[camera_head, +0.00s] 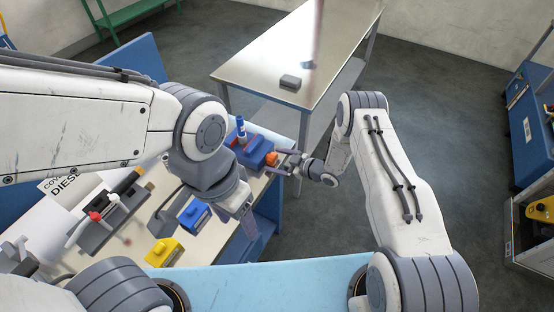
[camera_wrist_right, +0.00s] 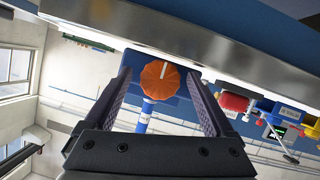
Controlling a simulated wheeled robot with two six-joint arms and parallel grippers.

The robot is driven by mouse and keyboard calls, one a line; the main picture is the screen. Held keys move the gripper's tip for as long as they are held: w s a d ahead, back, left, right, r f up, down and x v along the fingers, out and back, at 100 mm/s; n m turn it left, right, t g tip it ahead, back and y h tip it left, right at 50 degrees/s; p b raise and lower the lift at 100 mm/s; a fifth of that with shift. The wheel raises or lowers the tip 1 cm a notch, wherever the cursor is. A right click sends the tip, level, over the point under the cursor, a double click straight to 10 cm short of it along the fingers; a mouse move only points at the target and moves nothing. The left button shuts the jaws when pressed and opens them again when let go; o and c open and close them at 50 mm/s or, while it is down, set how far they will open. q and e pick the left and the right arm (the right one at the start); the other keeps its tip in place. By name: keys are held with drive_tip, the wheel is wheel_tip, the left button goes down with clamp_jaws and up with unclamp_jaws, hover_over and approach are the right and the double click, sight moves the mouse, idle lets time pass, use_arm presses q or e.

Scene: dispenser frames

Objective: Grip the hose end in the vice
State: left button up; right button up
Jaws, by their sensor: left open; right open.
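The blue vice (camera_head: 258,153) stands near the far right end of the workbench, with an orange knob (camera_head: 271,158) on its right side. A blue hose end (camera_head: 241,130) with a white band stands upright at the vice; whether the jaws touch it cannot be seen. In the right wrist view the ribbed orange knob (camera_wrist_right: 160,82) has the blue-and-white hose end (camera_wrist_right: 145,116) beside it. My right gripper (camera_head: 281,163) is open, its fingers on either side of the knob; contact is unclear. My left gripper (camera_head: 250,225) points down over the bench's near edge, open, away from the vice.
A metal table (camera_head: 270,55) with a small dark block stands behind.

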drive_tip(key=c, duration=1.4)
drive_tip(key=m+b, duration=0.1)
drive_tip(key=b, duration=0.1)
drive_tip(key=m+g+y+b, duration=0.1)
drive_tip(key=b, duration=0.2)
drive_tip(key=shift+w+d+f, duration=0.1)
drive_tip(key=shift+w+f, duration=0.05)
drive_tip(key=shift+f, duration=0.1)
drive_tip(key=shift+r+m+g+b, duration=0.25)
drive_tip(key=shift+m+g+b, duration=0.35)
drive_tip(key=shift+m+b, duration=0.3)
drive_tip(key=shift+y, duration=0.3)
drive_tip(key=o, duration=1.4)
